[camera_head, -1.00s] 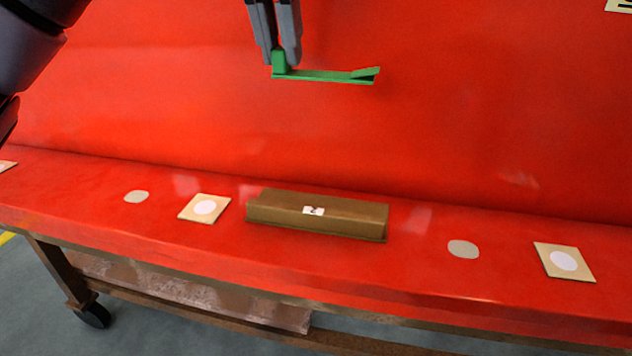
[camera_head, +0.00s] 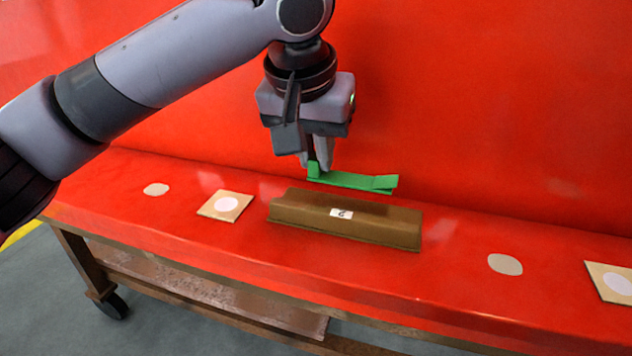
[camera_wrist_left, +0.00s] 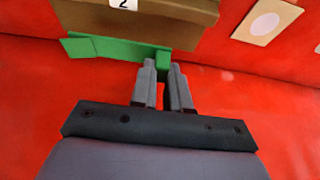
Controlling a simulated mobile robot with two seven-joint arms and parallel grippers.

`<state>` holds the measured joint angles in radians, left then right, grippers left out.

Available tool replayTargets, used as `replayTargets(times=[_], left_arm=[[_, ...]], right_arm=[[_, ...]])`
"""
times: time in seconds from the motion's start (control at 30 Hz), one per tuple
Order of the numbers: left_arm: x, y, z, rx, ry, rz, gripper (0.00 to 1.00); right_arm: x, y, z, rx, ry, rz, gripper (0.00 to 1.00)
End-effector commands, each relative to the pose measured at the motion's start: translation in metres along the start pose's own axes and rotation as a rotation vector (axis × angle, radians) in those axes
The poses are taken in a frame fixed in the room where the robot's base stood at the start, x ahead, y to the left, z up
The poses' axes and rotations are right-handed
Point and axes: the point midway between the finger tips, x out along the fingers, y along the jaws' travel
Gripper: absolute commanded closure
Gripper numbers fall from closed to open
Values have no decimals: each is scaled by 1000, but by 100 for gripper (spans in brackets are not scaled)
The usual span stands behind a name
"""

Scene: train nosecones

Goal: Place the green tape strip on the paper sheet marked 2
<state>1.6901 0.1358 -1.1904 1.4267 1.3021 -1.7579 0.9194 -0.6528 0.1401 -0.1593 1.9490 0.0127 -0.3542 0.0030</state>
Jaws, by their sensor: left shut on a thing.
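The green tape strip (camera_head: 352,181) is held at its left end by my left gripper (camera_head: 317,165), which is shut on it. The strip hangs level, close behind and above the brown block (camera_head: 350,223) that bears a white label marked 2 (camera_head: 341,213). In the left wrist view the strip (camera_wrist_left: 115,49) runs left from the fingertips (camera_wrist_left: 163,72), beside the brown block (camera_wrist_left: 150,22). I cannot tell the exact gap between strip and block. The label's lower edge shows in the wrist view (camera_wrist_left: 124,4). My right gripper is not in view.
The block stands on a red ledge (camera_head: 200,250) in front of a tall red surface (camera_head: 480,110). Tan squares with white discs lie left (camera_head: 226,206) and far right (camera_head: 612,283). Pale spots mark the ledge (camera_head: 505,264).

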Motion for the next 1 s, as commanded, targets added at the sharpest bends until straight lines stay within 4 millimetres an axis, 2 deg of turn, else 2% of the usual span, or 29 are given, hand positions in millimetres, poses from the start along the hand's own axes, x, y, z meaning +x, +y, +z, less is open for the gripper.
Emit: replayTargets(times=[0.17,0.4,0.73,0.77,0.8,0.83,1.0], left_arm=[[12,0,5,2,0,0,100],[42,0,17,2,1,1,100],[44,0,18,2,0,1,100],[44,0,18,2,1,1,75],[44,0,18,1,1,1,62],[44,0,18,1,1,1,59],[44,0,18,1,1,1,59]], right_arm=[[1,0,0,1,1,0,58],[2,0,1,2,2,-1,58],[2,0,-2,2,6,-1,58],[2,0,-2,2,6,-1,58],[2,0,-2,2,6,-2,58],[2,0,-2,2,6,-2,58],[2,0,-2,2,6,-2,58]])
